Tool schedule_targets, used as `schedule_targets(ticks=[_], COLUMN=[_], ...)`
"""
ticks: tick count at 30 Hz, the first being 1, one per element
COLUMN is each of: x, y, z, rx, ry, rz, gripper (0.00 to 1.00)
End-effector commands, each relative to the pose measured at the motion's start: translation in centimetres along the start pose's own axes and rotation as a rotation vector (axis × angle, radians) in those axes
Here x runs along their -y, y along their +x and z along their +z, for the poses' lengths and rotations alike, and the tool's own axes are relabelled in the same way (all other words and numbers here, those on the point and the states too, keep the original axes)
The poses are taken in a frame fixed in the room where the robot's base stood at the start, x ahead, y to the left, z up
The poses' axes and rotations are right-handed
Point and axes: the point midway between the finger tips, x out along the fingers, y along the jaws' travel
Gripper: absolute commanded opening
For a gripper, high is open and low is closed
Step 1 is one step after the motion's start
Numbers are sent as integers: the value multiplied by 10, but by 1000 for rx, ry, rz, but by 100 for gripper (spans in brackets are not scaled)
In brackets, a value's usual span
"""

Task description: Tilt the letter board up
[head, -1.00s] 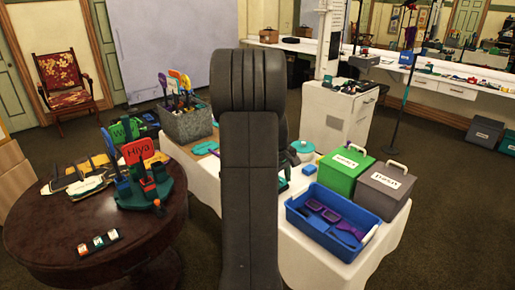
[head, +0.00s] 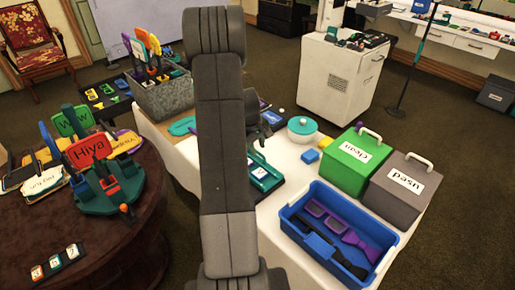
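A teal board-like frame (head: 266,174) with a white tile on it lies on the white-clothed table, just right of my arm. It may be the letter board; my arm hides its left part, and I cannot make out any letters on it. My arm stands upright across the middle of the head view.
A blue bin (head: 298,212) with purple and dark items, a green box (head: 352,165) and a grey box (head: 388,205) stand right on the table (head: 300,262). A teal-lidded pot (head: 302,128) is behind. The round table (head: 120,262) at left holds paddle signs and a tile rack (head: 58,266).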

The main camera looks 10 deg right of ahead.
Motion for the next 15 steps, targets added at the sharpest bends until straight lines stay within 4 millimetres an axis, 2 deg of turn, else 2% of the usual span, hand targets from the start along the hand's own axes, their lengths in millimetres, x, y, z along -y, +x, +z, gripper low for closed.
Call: schedule_targets(ticks=[6,15], x=[0,0], y=[16,18], z=[0,0], rx=[0,-1], ry=[-1,0], rz=[0,1], gripper=[32,32])
